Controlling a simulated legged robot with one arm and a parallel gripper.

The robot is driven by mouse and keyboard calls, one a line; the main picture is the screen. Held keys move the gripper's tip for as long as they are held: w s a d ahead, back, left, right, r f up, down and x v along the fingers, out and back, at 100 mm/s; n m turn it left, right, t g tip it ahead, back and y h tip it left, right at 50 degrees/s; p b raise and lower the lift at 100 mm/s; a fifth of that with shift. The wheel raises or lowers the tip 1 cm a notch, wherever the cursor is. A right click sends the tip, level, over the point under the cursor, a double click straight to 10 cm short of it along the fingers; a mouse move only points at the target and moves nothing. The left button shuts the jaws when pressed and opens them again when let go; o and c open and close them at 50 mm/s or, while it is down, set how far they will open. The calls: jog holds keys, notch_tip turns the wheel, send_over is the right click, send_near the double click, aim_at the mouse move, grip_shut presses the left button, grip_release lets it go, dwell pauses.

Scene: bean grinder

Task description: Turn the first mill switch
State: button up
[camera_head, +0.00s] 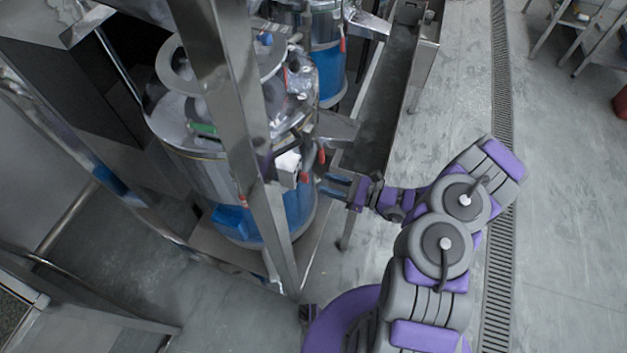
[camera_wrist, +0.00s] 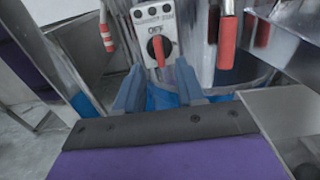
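The mill switch is a red knob (camera_wrist: 160,50) on a pale panel (camera_wrist: 139,14) marked "OFF" in the wrist view. The knob stands roughly upright on a dark round base. In the head view a pale box (camera_head: 288,161) shows on the front of the nearer steel and blue mill (camera_head: 213,168); its knob is too small to make out. My gripper (camera_wrist: 161,76) has its two blue fingers spread, with empty space between them. The knob lies just ahead of the gap, seemingly apart from the fingers. In the head view my gripper (camera_head: 328,184) is beside the mill's right side.
Red-handled levers flank the panel, one on the left (camera_wrist: 106,38) and one on the right (camera_wrist: 227,42). A steel post (camera_head: 235,120) crosses in front of the mill. A second mill (camera_head: 328,65) stands behind. A steel chute (camera_head: 337,129) juts out above my gripper.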

aim_at(303, 177)
jog(key=shift+b+x, duration=0.5)
jog(key=shift+x, duration=2.3)
jog(key=shift+c, duration=0.2)
grip_shut()
